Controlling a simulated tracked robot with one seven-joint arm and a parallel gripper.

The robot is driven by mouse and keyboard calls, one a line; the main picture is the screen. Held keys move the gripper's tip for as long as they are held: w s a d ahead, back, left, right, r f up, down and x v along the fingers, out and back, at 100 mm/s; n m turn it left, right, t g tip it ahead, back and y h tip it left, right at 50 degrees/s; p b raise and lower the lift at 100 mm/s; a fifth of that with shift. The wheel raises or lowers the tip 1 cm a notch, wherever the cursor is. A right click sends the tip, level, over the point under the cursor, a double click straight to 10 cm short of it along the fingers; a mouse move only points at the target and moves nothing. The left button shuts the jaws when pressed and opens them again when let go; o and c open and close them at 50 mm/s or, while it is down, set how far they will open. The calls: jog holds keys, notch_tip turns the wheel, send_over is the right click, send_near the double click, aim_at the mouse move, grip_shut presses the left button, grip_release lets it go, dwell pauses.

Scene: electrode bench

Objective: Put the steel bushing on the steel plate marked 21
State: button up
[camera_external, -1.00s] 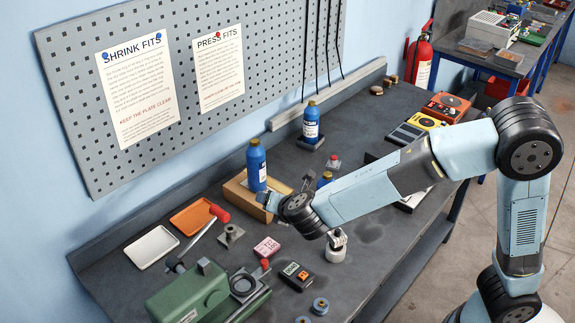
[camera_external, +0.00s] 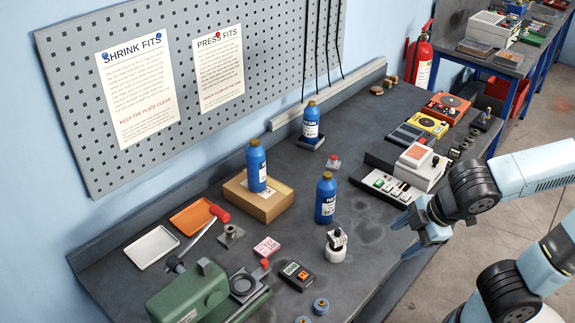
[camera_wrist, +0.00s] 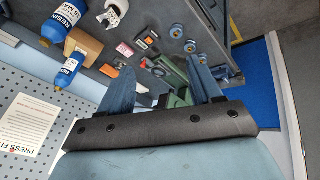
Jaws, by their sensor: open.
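No plate with a readable 21 shows. A small grey metal block (camera_external: 231,236) with a raised round part lies by the red-handled tool, and a dark plate (camera_external: 484,122) with a brass-coloured pin lies at the far right.
Blue resin bottles (camera_external: 326,200) stand mid-bench, one on a cardboard box (camera_external: 270,205). A white device (camera_external: 420,165) is right; a green press (camera_external: 190,295) is front left. Bare bench lies between the bottle and the gripper.

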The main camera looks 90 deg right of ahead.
jog(key=s+a+m+y, duration=0.2)
jog(key=s+a, duration=0.4)
jog(key=s, duration=0.1)
jog(key=shift+a+f+t+y, duration=0.2)
jog(key=shift+f+t+y, duration=0.1)
jog(key=shift+t+y, duration=0.1)
dwell(0.6)
